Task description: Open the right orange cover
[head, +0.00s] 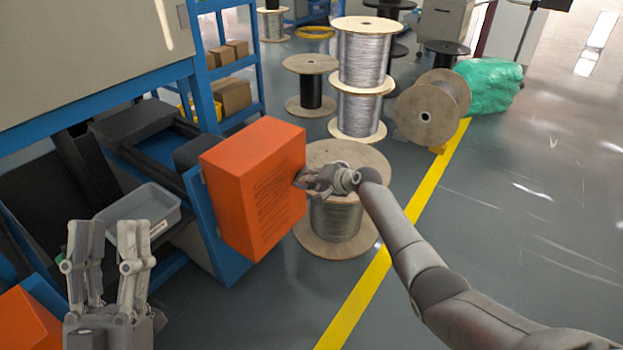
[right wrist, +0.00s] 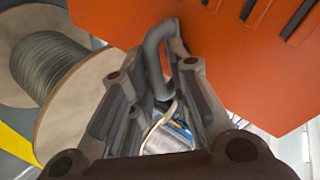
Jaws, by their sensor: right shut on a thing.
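The right orange cover (head: 250,185) is a box-shaped cover with slots, on the blue machine frame in the head view. My right gripper (head: 306,180) is at its right edge. In the right wrist view the fingers (right wrist: 160,85) are closed around a grey curved handle (right wrist: 157,45) in front of the orange cover (right wrist: 235,60). My left gripper (head: 103,240) is open and empty at the lower left, fingers pointing up and apart. Part of another orange cover (head: 28,322) shows at the lower left corner.
A wire spool (head: 338,222) stands on the floor just behind my right gripper, and it also shows in the right wrist view (right wrist: 50,65). More spools (head: 362,60) stand behind. A grey bin (head: 150,205) sits in the machine.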

